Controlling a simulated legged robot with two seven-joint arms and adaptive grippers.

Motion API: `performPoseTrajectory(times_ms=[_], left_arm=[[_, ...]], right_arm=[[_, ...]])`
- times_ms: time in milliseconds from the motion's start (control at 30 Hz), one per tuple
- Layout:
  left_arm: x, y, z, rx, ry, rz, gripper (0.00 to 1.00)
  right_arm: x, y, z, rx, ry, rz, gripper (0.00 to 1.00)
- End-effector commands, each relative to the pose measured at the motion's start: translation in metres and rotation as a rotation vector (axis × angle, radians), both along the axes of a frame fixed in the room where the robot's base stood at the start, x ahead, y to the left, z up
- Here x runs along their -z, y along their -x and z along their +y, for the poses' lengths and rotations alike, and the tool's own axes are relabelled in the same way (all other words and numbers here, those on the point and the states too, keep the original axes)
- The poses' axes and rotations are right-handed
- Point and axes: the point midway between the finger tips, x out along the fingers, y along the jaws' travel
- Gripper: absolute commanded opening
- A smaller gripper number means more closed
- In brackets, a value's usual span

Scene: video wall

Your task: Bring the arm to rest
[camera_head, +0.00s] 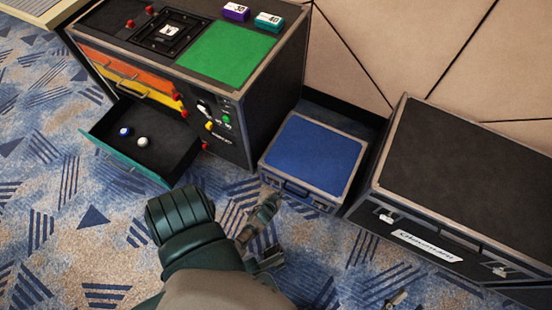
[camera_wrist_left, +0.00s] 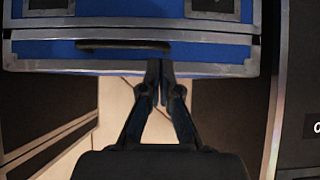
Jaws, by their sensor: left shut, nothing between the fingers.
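My left arm comes in from the bottom of the head view. Its gripper (camera_head: 268,204) is low in front of the small blue-topped case (camera_head: 313,153), close to the case's handle side. In the left wrist view the two fingertips (camera_wrist_left: 160,70) are together with nothing between them. They overlap the lower edge of the blue case (camera_wrist_left: 205,70) in the picture, below its dark handle; I cannot tell if they touch it. A small part of what appears to be my right gripper (camera_head: 396,298) shows at the bottom edge of the head view; its fingers are too little shown to judge.
A black console (camera_head: 260,90) with a green panel stands behind left. Its lower drawer (camera_head: 125,165) is pulled out and holds a blue and a white round piece. A large dark case (camera_head: 470,165) stands at right. Patterned carpet (camera_head: 60,230) is open at left.

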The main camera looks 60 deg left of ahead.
Motion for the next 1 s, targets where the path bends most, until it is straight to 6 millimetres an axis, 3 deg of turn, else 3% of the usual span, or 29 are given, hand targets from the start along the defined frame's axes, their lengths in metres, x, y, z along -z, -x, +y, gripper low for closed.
performPoseTrajectory(times_ms=[100, 300, 533, 633, 767, 833, 900, 1000], left_arm=[[0.007, 0.016, -0.01, 0.0, 0.003, 0.002, 0.0], [0.011, 0.025, -0.016, 0.001, 0.002, 0.001, 0.0], [0.009, 0.024, -0.016, 0.004, -0.002, -0.003, 0.0], [-0.01, 0.011, -0.01, 0.036, -0.035, -0.044, 0.0], [-0.076, -0.029, -0.007, 0.141, -0.129, -0.183, 0.0], [-0.126, -0.053, -0.019, 0.224, -0.183, -0.29, 0.0], [-0.179, -0.071, -0.042, 0.308, -0.221, -0.403, 0.0], [-0.251, -0.084, -0.083, 0.42, -0.249, -0.562, 0.0]], right_arm=[[-0.001, 0.001, 0.0, 0.0, -0.005, -0.013, 0.4], [-0.003, 0.001, 0.0, 0.001, -0.007, -0.021, 0.4], [-0.004, 0.001, 0.0, 0.0, -0.008, -0.025, 0.4], [-0.004, 0.002, 0.0, 0.0, -0.008, -0.025, 0.4], [-0.004, 0.002, 0.0, 0.0, -0.008, -0.025, 0.4], [-0.004, 0.002, 0.0, 0.0, -0.008, -0.025, 0.4], [-0.004, 0.002, 0.0, 0.0, -0.008, -0.025, 0.4], [-0.004, 0.002, 0.0, 0.0, -0.008, -0.024, 0.4]])
